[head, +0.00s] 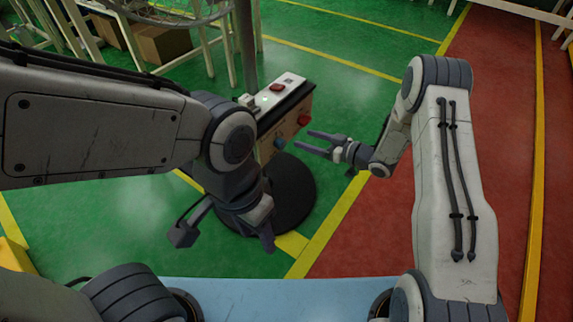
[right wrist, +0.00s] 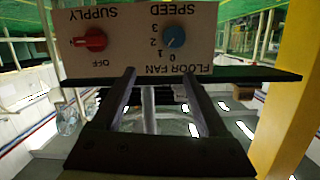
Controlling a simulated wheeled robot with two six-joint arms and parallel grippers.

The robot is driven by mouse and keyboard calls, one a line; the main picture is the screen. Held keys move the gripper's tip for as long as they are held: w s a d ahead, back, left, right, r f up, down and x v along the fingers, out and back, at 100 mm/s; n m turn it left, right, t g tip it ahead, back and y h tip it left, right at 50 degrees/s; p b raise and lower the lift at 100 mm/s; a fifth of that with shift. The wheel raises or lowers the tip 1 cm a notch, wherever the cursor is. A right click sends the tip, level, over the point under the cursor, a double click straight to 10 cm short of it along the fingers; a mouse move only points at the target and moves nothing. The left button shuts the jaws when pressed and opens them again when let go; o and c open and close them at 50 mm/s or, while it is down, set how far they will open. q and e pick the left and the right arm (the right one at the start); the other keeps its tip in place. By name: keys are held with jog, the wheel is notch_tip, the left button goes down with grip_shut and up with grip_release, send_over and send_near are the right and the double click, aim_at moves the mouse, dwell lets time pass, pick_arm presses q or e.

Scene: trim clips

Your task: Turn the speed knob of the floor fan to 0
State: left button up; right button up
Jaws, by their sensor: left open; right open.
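The floor fan's control box (head: 285,122) stands on a pole over a round black base (head: 290,195). Its blue speed knob (head: 279,143) faces my right arm. In the right wrist view the panel is upside down, and the speed knob (right wrist: 174,37) has 0, 1, 2 and 3 beside it. A faint pointer mark seems to lie toward 1 or 2; I cannot tell exactly. My right gripper (head: 308,140) is open and empty, its fingertips (right wrist: 158,73) apart from the knob. My left gripper (head: 225,238) is open and empty, nearer to me.
A red supply knob (right wrist: 95,40) marked OFF sits beside the speed knob; it also shows in the head view (head: 303,119). A red control (head: 277,87) and a green light (head: 264,98) are on the box top. Cardboard boxes (head: 160,43) stand behind. Floor at right is clear.

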aim_at(283, 145)
notch_tip(283, 145, down, 5)
jog(key=s+d+y+b, duration=0.2)
jog(key=s+y, duration=0.1)
pick_arm(q)
notch_tip(283, 145, down, 7)
jog(key=b, duration=0.3)
pick_arm(e)
jog(key=x, duration=1)
jog(key=shift+w+a, duration=0.15)
jog(key=shift+a, duration=0.05)
pick_arm(q)
jog(key=shift+r, duration=0.1)
pick_arm(e)
grip_shut()
pick_arm(q)
jog(key=shift+r, duration=0.15)
pick_arm(e)
jog(key=shift+n, duration=0.3)
jog(key=n+p, duration=0.1)
jog(key=n, duration=0.1)
jog(key=shift+r+n+h, duration=0.1)
jog(key=shift+n+h, duration=0.2)
jog(key=shift+n, duration=0.1)
pick_arm(q)
jog(key=shift+r+p, duration=0.35)
jog(key=shift+r, duration=0.4)
pick_arm(e)
jog(key=shift+n, duration=2)
